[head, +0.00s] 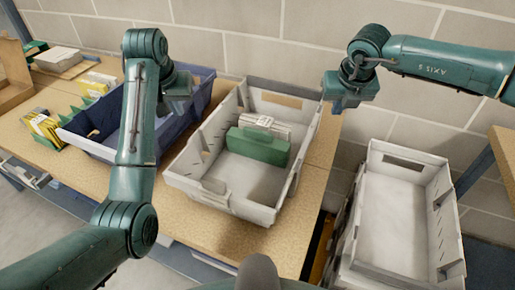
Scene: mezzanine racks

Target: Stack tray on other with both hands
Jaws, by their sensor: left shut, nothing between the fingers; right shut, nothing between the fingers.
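A grey tray (190,181) stands on the wooden bench top, holding a green item (258,147) and a light bundle (266,125). A second pale tray (403,272) stands lower at the right, apart from the bench, and looks empty. It seems to sit on another tray, whose edge shows at its left. My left gripper (180,98) is shut and empty over the gap between the blue tray and the grey tray. My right gripper (342,103) is shut and empty just right of the grey tray's far right corner. Neither visibly holds a tray; fingertip detail is small.
A blue tray (90,150) stands left of the grey tray, partly hidden by my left arm. Yellow packets (42,126) and green dividers lie further left. A block wall (300,40) closes the back. A wooden edge (503,150) is at far right.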

